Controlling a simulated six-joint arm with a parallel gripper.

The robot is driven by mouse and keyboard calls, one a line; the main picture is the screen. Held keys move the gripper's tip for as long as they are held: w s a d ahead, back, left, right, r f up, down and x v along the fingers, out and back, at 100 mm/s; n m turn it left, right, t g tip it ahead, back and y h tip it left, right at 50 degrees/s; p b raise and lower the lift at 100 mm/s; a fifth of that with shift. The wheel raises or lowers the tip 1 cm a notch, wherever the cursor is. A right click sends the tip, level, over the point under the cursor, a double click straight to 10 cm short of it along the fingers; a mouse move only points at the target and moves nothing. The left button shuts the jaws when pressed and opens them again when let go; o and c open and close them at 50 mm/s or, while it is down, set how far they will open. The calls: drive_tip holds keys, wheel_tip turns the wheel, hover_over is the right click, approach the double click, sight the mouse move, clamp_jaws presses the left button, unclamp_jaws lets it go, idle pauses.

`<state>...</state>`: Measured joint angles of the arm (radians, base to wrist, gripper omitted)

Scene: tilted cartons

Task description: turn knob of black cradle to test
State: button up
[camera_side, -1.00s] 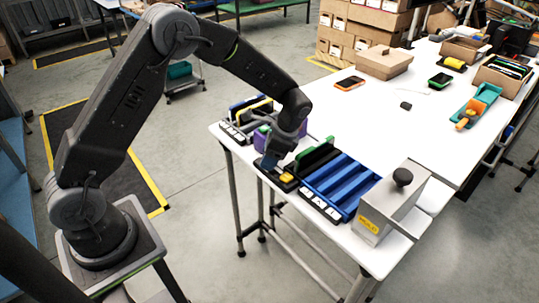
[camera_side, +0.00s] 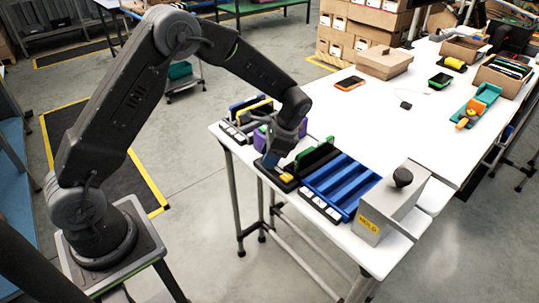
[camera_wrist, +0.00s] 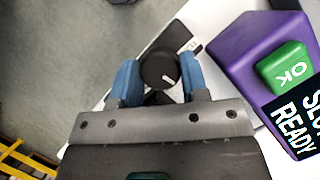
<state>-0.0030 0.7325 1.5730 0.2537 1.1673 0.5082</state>
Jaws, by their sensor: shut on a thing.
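The black cradle (camera_side: 284,182) sits near the front edge of the white table, with a yellow block on it. Its round black knob (camera_wrist: 158,69) shows in the wrist view, with a white pointer mark toward the lower right of the picture. My gripper (camera_wrist: 159,75) has its blue fingers on either side of the knob, shut on it. In the side view my gripper (camera_side: 271,160) reaches down to the cradle's left end and hides the knob. The test marking is not legible; much of the cradle is hidden beneath the gripper in the wrist view.
A purple device (camera_wrist: 245,60) with a green OK button and a screen reading READY stands close beside my gripper. Blue racks (camera_side: 342,185) and a grey metal box (camera_side: 388,212) labelled HOLD stand to the right.

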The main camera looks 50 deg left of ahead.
drive_tip(key=n, duration=0.2)
drive_tip(key=n+h, duration=0.1)
drive_tip(key=n, duration=0.1)
drive_tip(key=shift+r+g+h, duration=0.1)
drive_tip(key=shift+g+h, duration=0.2)
drive_tip(key=shift+a+n+h, duration=0.1)
drive_tip(key=shift+n+h, duration=0.5)
drive_tip(key=shift+n, duration=0.9)
drive_tip(key=o, duration=0.7)
drive_tip(key=shift+c, duration=0.2)
drive_tip(key=v, duration=1.4)
drive_tip(key=shift+w, duration=0.2)
